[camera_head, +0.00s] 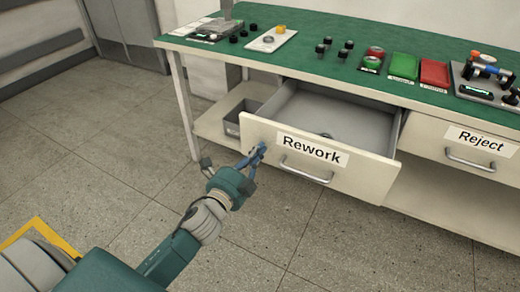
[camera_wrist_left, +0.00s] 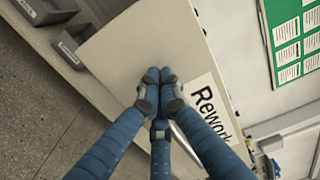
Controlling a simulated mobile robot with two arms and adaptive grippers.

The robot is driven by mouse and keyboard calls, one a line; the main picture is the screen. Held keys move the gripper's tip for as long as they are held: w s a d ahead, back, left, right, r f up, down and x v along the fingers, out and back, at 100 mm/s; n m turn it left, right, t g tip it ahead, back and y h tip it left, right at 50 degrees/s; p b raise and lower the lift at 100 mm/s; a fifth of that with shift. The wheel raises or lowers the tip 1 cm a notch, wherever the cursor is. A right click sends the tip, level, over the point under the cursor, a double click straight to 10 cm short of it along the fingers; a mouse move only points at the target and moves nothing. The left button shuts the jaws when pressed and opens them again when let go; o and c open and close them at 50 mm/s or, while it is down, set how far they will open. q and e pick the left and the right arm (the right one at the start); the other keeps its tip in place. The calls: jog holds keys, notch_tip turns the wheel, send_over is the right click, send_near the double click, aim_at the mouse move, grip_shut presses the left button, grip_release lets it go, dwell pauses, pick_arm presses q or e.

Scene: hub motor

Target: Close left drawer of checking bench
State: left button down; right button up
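The left drawer (camera_head: 365,181) of the checking bench, labelled "Rework", is pulled well out; its grey inside shows. Its bar handle (camera_head: 305,172) is below the label. My left gripper (camera_head: 260,150) is at the left part of the drawer front, left of the label and handle. In the left wrist view the blue fingers (camera_wrist_left: 159,76) are together with nothing between them, over the cream drawer front (camera_wrist_left: 140,45) beside the label. The fingertips look at or very near the panel; contact is not certain. My right gripper is not in view.
The right drawer (camera_head: 425,137), labelled "Reject", looks shut. The green bench top (camera_head: 330,28) holds red and green trays and small parts. A grey bin (camera_head: 240,117) stands on the lower shelf (camera_head: 210,124). Floor (camera_head: 130,155) in front is clear.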

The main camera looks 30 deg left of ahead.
pick_arm(q)
jog(key=shift+w, duration=0.55)
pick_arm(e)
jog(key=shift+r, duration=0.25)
pick_arm(q)
jog(key=shift+w, duration=0.1)
